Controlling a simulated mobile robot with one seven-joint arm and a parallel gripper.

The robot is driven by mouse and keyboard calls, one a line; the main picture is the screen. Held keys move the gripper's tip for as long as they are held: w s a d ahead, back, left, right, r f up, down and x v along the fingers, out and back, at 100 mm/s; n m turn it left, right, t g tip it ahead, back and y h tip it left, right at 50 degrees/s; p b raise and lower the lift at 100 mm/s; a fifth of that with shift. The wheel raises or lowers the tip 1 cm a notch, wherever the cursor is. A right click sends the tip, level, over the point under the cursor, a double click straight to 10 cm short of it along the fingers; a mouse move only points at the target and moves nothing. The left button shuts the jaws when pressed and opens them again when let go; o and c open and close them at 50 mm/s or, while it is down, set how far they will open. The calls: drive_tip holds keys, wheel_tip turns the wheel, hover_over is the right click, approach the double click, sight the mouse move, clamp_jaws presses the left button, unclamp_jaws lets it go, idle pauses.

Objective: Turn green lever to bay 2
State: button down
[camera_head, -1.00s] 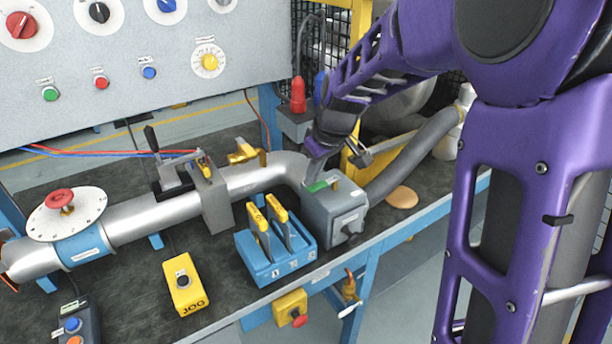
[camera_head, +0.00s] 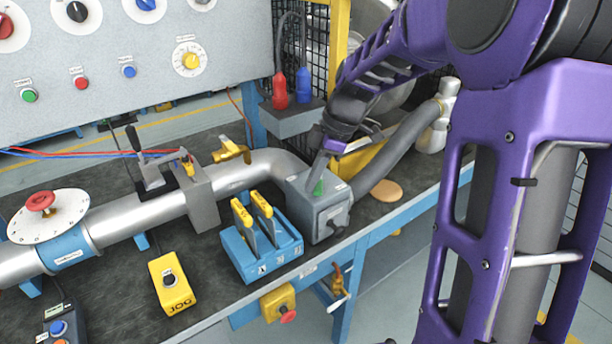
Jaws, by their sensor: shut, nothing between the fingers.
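The green lever (camera_head: 318,188) sits on top of the grey diverter box (camera_head: 325,211) at the end of the silver pipe. Only a small part of it shows below my fingers. My gripper (camera_head: 317,176) points down at the lever from above, with its fingers shut and nothing seen between them. The fingertips are at the lever, touching it or very close; I cannot tell which. Small pale labels lie on the box top beside the lever, but I cannot read the bay numbers.
A blue block with two yellow-topped levers (camera_head: 262,247) stands close left of the box. The grey hose (camera_head: 395,155) runs off behind to the right. A tan disc (camera_head: 386,190) lies on the bench right of the box. A yellow jog box (camera_head: 171,283) stands front left.

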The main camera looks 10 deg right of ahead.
drive_tip(key=d+n, duration=0.1)
drive_tip(key=d+n+g+p, duration=0.1)
drive_tip(key=n, duration=0.1)
drive_tip(key=shift+s+r+n, duration=0.1)
drive_tip(key=shift+s+n, duration=0.1)
drive_tip(key=shift+n, duration=0.1)
drive_tip(key=shift+d+n, duration=0.15)
drive_tip(key=shift+n, duration=0.35)
drive_tip(key=shift+w+a+p, duration=0.2)
drive_tip(key=shift+w+p, duration=0.35)
drive_tip(key=shift+w, duration=0.25)
